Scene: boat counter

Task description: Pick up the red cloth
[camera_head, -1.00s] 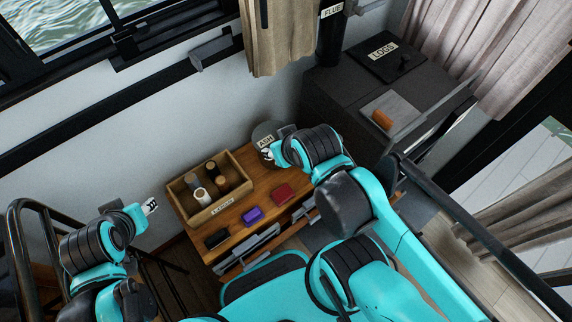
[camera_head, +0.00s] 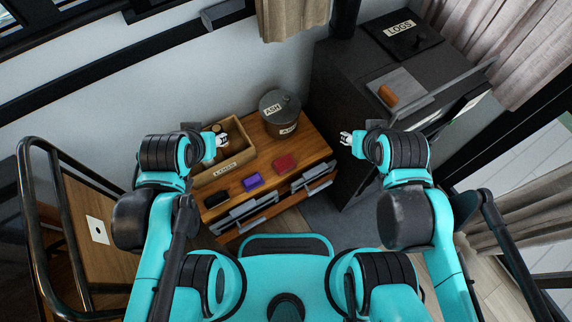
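The red cloth (camera_head: 285,163) is a small folded piece lying on the right part of the wooden counter (camera_head: 268,163). My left gripper (camera_head: 224,139) is over the wooden box at the counter's left, up and to the left of the cloth. My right gripper (camera_head: 343,138) is off the counter's right side, to the right of the cloth and apart from it. Both grippers look small here, and their finger gaps are too small to judge. Nothing shows held in either one.
A purple cloth (camera_head: 253,181) and a black item (camera_head: 216,198) lie left of the red cloth. Behind are a wooden box (camera_head: 217,173) labelled LINEN and a lidded ASH bin (camera_head: 280,114). Drawers stand partly open (camera_head: 313,179) at the front. A dark stove (camera_head: 345,88) stands right.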

